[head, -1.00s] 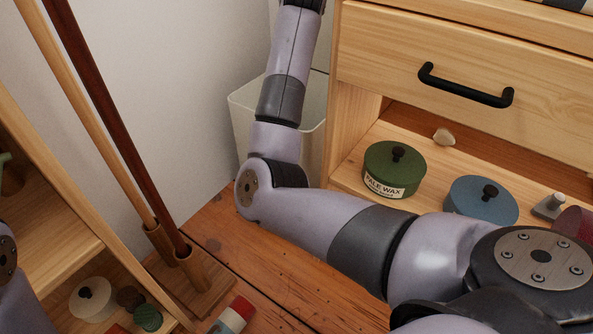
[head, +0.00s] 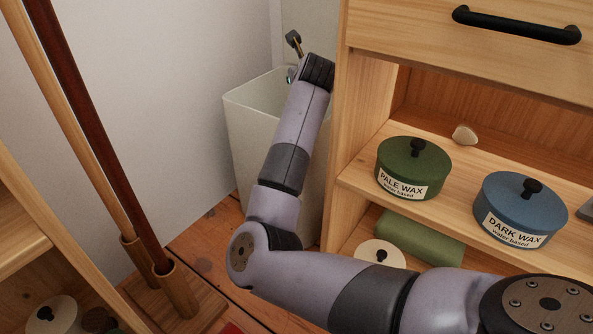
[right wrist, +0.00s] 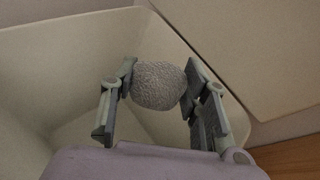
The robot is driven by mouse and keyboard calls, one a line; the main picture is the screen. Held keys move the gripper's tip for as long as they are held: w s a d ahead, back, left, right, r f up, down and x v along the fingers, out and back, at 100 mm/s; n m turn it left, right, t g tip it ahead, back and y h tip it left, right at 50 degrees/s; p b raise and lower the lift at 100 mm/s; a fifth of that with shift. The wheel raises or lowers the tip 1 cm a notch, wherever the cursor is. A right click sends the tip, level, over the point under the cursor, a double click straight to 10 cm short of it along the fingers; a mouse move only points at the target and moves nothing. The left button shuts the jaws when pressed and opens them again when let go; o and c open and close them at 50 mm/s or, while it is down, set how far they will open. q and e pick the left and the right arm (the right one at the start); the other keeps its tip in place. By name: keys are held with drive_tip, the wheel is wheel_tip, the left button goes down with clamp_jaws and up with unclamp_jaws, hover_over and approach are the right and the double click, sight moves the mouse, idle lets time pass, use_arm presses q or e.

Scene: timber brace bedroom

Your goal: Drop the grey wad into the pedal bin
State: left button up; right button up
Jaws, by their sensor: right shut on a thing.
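The pedal bin (head: 245,135) is a pale, open-topped bin against the wall, left of the wooden cabinet. My right arm reaches to its rim, and the hand is mostly hidden behind the wrist in the head view. In the right wrist view my right gripper (right wrist: 160,72) is shut on the grey wad (right wrist: 156,90), a rounded, rough lump between its two fingers. Behind them show the pale inner walls of the bin (right wrist: 60,70). The wad appears over the opening, not touching the walls. My left gripper is not in view.
The cabinet (head: 345,125) stands close on the right, with a green tin (head: 413,170), a blue tin (head: 520,212) and a pale lump (head: 465,135) on its shelf. Two long poles (head: 85,130) stand in a wooden holder at left. A pale flat panel (right wrist: 235,45) borders the bin.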

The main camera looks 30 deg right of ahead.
wheel_tip(320, 180, down, 2)
drive_tip(key=shift+b, duration=0.35)
drive_tip(key=o, duration=1)
drive_tip(key=shift+r, duration=0.1)
wheel_tip(320, 180, up, 10)
